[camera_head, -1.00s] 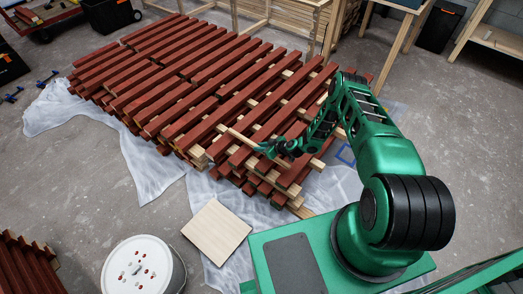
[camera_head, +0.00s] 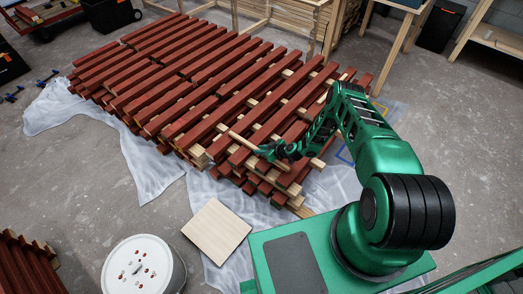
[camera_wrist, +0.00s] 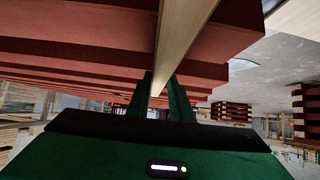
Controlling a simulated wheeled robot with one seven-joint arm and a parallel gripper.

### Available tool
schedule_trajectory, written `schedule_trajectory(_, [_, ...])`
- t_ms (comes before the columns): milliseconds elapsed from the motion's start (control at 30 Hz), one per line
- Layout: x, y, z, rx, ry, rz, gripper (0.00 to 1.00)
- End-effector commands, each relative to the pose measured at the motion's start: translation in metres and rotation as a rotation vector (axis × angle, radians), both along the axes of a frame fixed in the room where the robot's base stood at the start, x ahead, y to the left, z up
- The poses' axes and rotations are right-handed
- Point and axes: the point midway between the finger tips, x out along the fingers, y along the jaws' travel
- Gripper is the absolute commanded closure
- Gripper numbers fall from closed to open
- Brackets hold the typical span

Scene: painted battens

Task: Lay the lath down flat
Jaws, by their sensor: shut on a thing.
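The lath (camera_head: 243,141) is a thin pale wooden strip. In the head view it slants over the near right part of the stack of red battens (camera_head: 190,85). My gripper (camera_head: 266,152) is shut on the lath's near right end. In the wrist view the lath (camera_wrist: 183,32) runs from the top edge down between the two fingers of my gripper (camera_wrist: 160,90). The red battens (camera_wrist: 70,50) lie close by in that view. Whether the lath touches them, I cannot tell.
Pale cross strips poke out between the battens. Plastic sheeting (camera_head: 150,165) lies under the stack.

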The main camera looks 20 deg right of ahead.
Motion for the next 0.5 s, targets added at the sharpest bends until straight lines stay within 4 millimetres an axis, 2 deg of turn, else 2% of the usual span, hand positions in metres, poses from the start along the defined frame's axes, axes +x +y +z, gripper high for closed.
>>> schedule_trajectory(33, [0.0003, 0.0, 0.0005, 0.001, -0.001, 0.0, 1.0])
schedule_trajectory(67, [0.0001, 0.0, 0.0003, 0.0, 0.0, 0.0, 0.73])
schedule_trajectory(100, [0.0001, 0.0, 0.0003, 0.0, 0.0, 0.0, 0.64])
schedule_trajectory(500, [0.0006, -0.0006, 0.0047, 0.0, 0.0, -0.001, 0.62])
